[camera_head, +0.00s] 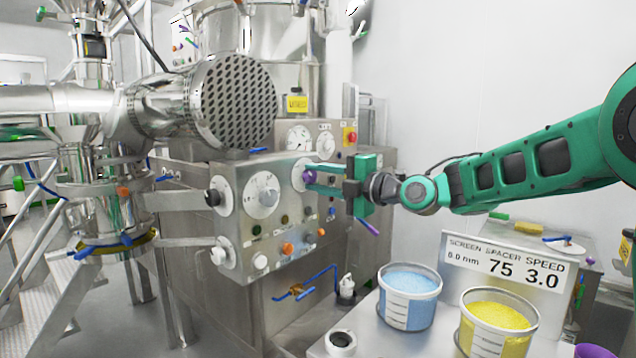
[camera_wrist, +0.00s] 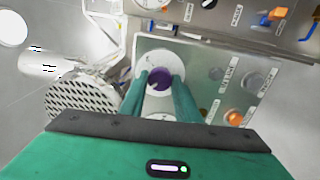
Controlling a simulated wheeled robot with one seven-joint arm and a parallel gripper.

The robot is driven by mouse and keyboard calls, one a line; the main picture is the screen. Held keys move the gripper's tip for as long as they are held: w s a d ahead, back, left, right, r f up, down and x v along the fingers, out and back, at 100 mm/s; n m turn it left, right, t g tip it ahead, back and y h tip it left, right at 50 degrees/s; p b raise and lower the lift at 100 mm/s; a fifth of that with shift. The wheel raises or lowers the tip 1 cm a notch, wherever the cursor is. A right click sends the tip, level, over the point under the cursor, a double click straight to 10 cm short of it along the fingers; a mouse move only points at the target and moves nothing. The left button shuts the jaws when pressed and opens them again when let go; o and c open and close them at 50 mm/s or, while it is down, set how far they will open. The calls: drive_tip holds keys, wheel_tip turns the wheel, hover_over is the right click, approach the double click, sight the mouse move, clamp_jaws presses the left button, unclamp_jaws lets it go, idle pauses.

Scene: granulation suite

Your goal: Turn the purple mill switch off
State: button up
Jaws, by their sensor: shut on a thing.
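The purple mill switch (camera_head: 309,176) is a small knob on a round white dial at the upper right of the steel control panel (camera_head: 238,256). In the wrist view the purple knob (camera_wrist: 160,78) sits between my two green fingertips. My gripper (camera_head: 311,177) reaches in from the right and is shut on the knob. The fingers partly cover the dial, so the knob's pointing direction cannot be told.
The panel also bears a large white dial (camera_head: 264,195), a black knob (camera_head: 213,197) and orange buttons. Tubs of blue (camera_head: 408,312) and yellow (camera_head: 497,337) material stand below my arm.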

drive_tip(key=shift+f, duration=0.3)
drive_tip(key=o, duration=1)
drive_tip(key=shift+o, duration=0.2)
drive_tip(key=shift+r, duration=0.15)
drive_tip(key=v, duration=1)
drive_tip(key=shift+s+d, duration=0.3)
